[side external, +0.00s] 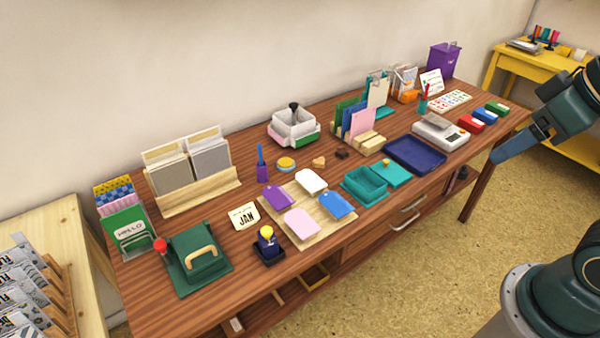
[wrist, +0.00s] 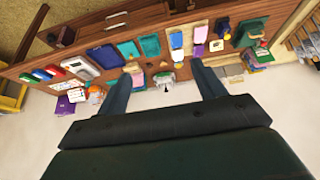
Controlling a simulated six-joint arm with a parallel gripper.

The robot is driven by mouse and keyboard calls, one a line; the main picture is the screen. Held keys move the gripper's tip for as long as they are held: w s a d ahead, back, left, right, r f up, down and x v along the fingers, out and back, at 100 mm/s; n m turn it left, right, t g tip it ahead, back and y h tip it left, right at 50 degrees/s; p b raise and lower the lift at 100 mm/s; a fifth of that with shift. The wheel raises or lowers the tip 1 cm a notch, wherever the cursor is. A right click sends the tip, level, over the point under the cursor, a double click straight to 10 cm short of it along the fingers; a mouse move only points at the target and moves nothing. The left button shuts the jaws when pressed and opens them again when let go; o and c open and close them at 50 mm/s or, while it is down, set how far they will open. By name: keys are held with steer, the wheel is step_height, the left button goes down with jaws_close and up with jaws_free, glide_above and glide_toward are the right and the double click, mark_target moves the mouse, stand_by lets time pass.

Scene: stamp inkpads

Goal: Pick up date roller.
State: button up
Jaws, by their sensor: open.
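The date roller (side external: 267,240) appears to be the dark navy stamp with a yellow knob, standing upright on a small dark base near the table's front edge, beside the JAN card (side external: 244,216). It is small in the wrist view (wrist: 224,29), towards the upper right. My gripper (wrist: 161,76) is open and empty, its two fingers spread wide. In the side view my gripper (side external: 514,143) is at the far right, beyond the table's right end and well away from the date roller.
A green stamp press (side external: 199,262) stands left of the roller. A pale board (side external: 320,231) with coloured tags lies just right of it. Teal boxes (side external: 364,185), a navy tray (side external: 415,155) and upright card racks (side external: 190,180) fill much of the wooden table (side external: 220,310).

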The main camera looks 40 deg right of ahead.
stand_by(0.3)
steer(key=n+g+y, duration=0.4)
steer(key=n+g, duration=0.1)
steer(key=n, duration=1.1)
glide_above(267, 237)
steer(key=d, duration=0.6)
step_height(267, 237, down, 21)
steer(key=x, duration=0.8)
steer(key=shift+a, duration=0.45)
steer(key=shift+f, duration=0.15)
steer(key=shift+x, duration=2.55)
